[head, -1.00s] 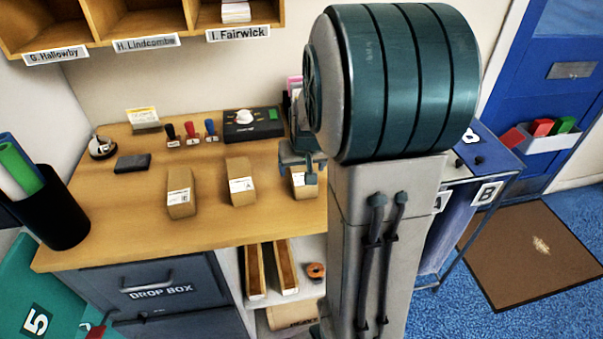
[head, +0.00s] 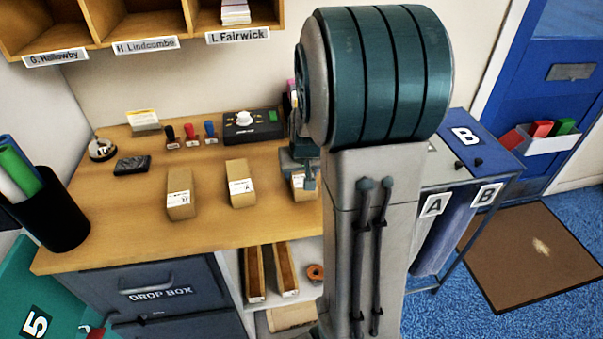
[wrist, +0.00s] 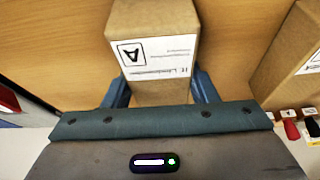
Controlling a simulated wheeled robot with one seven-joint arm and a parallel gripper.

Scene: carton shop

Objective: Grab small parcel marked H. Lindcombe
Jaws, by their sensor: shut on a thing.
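The small parcel marked H. Lindcombe (wrist: 152,88) is a brown carton with a white label that carries a boxed letter A and a name reading roughly "H. Lindcombe". In the wrist view it sits between the two blue fingers of my gripper (wrist: 160,90), which is shut on it. In the head view this parcel (head: 299,190) shows only in part at the right of the counter, with my gripper (head: 300,172) over it and my arm hiding the rest. It appears to be at counter level; I cannot tell whether it is lifted.
Two other brown parcels stand on the wooden counter (head: 110,225): the middle parcel (head: 240,184) and the left parcel (head: 179,193). Stamps (head: 190,135) and a black device (head: 250,125) are behind. Labelled pigeonholes (head: 145,25) hang above. A blue cart (head: 470,150) stands right.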

